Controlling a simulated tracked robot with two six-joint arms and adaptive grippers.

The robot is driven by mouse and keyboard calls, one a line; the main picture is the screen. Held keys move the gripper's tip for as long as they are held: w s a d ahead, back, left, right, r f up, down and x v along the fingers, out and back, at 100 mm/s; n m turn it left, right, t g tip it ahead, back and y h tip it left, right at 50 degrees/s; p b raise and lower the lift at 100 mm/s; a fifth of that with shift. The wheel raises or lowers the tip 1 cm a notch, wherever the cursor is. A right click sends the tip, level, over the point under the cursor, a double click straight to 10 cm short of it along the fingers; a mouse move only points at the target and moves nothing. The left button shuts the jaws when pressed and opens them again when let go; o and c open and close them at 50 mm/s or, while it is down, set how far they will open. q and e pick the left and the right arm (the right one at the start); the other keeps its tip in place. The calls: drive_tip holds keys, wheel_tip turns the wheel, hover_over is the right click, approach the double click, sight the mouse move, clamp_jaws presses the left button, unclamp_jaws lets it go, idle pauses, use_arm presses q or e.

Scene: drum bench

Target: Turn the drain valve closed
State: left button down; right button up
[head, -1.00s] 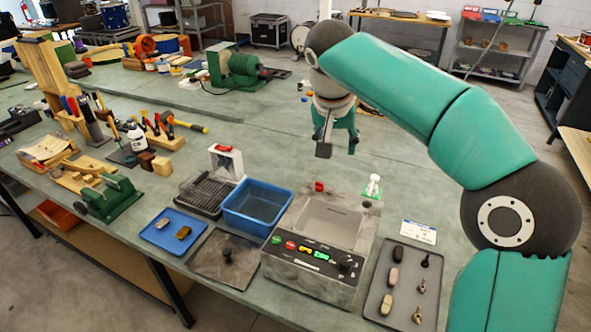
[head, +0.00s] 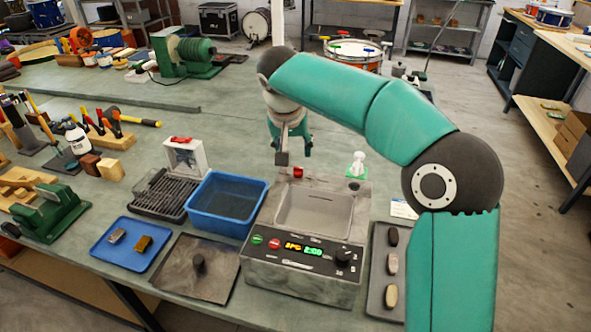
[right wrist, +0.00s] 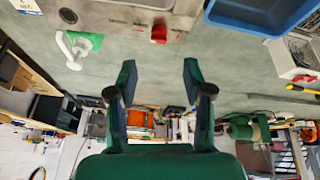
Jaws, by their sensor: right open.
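The cleaner (head: 307,250) is a grey box with a sunken basin and a lit front panel. A small red knob (head: 298,172), which looks like the drain valve, sits at its back edge. The knob also shows in the right wrist view (right wrist: 158,33), beyond the fingertips and between their lines. My right gripper (head: 292,156) is just behind and above the knob in the head view, apart from it. The right wrist view shows its two fingers (right wrist: 159,67) spread with nothing between them. Whether the valve is open or shut is too small to tell. My left gripper is out of view.
A white fitting on a green pad (head: 357,165) stands right of the knob. A blue bin (head: 228,203) and a white box with a red top (head: 186,158) are to the left. A tray of parts (head: 378,270) lies at right.

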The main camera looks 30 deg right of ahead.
sight(298, 170)
drive_tip(key=x, duration=0.9)
drive_tip(key=shift+d+f, duration=0.1)
drive_tip(key=shift+f, duration=0.3)
